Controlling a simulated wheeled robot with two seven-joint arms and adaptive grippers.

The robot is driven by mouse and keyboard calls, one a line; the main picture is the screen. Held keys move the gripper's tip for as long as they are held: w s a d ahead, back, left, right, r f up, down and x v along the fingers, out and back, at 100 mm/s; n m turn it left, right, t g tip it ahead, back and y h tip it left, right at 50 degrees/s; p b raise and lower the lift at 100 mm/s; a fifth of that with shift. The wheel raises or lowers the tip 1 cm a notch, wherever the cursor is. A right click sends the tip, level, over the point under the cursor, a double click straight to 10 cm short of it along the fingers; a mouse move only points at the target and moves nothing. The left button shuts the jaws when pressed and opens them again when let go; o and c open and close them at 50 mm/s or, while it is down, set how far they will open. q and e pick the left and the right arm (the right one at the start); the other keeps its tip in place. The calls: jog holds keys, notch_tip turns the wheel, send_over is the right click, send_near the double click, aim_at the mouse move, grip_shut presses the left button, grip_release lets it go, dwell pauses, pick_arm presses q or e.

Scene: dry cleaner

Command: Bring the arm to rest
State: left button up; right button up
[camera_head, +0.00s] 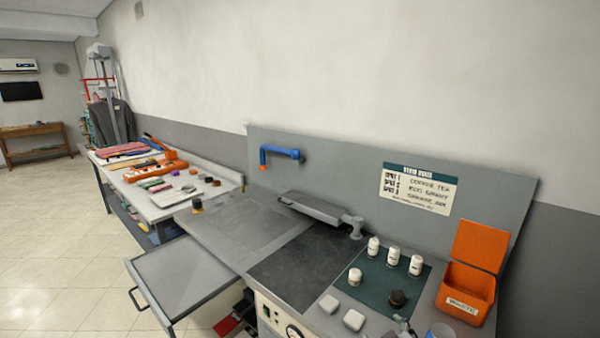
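Neither of my arms nor my grippers can be made out in the head view. The spotting station (290,292) stands in front of me, with a dark work surface (312,262) that is bare. On its right a dark green mat (378,272) bears several white bottles (393,256) and a dark round knob-like object (398,299).
An orange waste bin (467,292) with its lid up stands at the right. A drawer-like tray (182,272) juts out at the front left. A blue pipe (282,153) sticks out of the back panel. A cluttered table (160,213) stands further left. Open tiled floor lies at far left.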

jog(key=s+f+m+g+y, duration=0.15)
jog(key=s+f+g, duration=0.3)
jog(key=s, duration=0.45)
jog(key=s+f+m+g+h, duration=0.1)
jog(key=s+f+m+g, duration=0.2)
jog(key=s+f, duration=0.35)
jog(key=s+d+f+g+b, duration=0.1)
jog(key=s+f+b, duration=0.15)
jog(key=f, duration=1.55)
jog(key=s+d+f+b, duration=0.1)
jog(key=s+f+b, duration=0.15)
jog(key=f, duration=1.65)
pick_arm(q)
jog(key=w+a+f+b, duration=0.1)
jog(key=a+f+b, duration=0.2)
jog(key=f, duration=0.7)
jog(key=shift+w+a+b, duration=0.25)
jog(key=shift+a+b, duration=0.05)
jog(key=shift+b, duration=0.7)
pick_arm(e)
jog(key=s+d+f, duration=0.3)
jog(key=s+f, duration=0.7)
jog(key=f, duration=0.2)
jog(key=s+d+f+n+g, duration=0.1)
jog(key=s+d+f, duration=0.2)
jog(key=s+f, duration=0.7)
notch_tip(320, 180, down, 2)
jog(key=shift+s+f, duration=0.1)
jog(key=shift+s, duration=0.05)
